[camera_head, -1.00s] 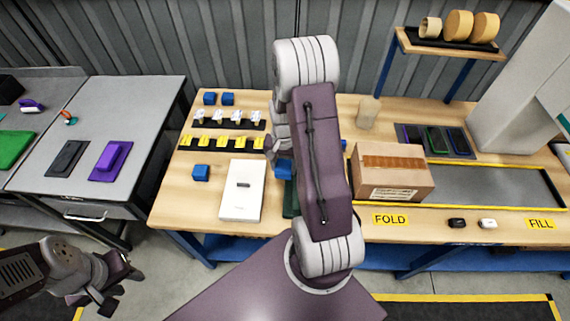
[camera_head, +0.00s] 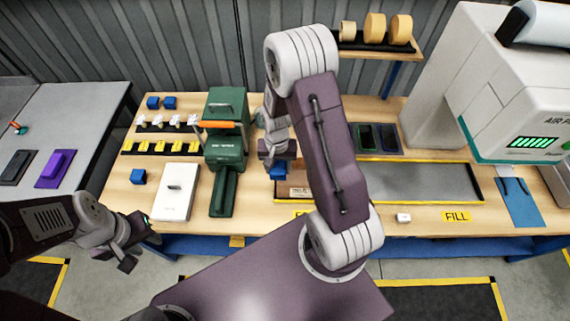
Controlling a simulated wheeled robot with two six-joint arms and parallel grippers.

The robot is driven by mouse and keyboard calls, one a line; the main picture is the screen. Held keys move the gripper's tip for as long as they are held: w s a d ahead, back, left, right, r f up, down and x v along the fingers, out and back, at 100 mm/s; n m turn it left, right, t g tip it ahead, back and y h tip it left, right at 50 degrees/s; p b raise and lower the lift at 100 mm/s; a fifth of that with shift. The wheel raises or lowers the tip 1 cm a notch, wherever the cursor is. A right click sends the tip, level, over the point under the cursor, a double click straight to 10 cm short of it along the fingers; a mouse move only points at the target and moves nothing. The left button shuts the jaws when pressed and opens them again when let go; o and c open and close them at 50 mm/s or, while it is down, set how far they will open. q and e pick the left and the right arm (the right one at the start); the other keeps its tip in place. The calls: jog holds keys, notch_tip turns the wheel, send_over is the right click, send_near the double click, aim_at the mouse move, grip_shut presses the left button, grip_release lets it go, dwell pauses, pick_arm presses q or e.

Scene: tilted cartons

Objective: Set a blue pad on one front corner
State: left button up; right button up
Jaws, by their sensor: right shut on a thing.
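My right gripper (camera_head: 278,157) is shut on a blue pad (camera_head: 278,172), which shows just below its fingers. It is at the left end of the carton, in front of the tray area; whether the pad touches the carton or the surface under it, I cannot tell. The brown carton (camera_head: 299,193) is mostly hidden behind my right arm; only a low front-left part with a label shows. Other blue pads lie on the table: two at the back left (camera_head: 152,102) (camera_head: 169,102) and one further forward (camera_head: 138,176). My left gripper (camera_head: 137,240) is open and empty in front of the table.
A green device with an orange handle (camera_head: 226,140) stands left of my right gripper. A white box (camera_head: 175,192) lies beside it. Yellow pieces (camera_head: 160,147) sit on a black strip. A yellow-edged tray (camera_head: 420,182) and a white machine (camera_head: 520,90) are to the right.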

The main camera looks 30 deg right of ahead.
aim_at(281, 182)
jog(key=shift+s+d+f+b, duration=0.1)
jog(key=shift+d+f+b, duration=0.2)
jog(key=shift+f, duration=0.15)
notch_tip(281, 182, down, 6)
jog(key=b, duration=0.5)
jog(key=shift+r, duration=0.2)
jog(key=shift+d+f+b, duration=0.1)
jog(key=shift+f+b, duration=0.3)
jog(key=shift+s+r, duration=0.1)
jog(key=shift+s, duration=0.1)
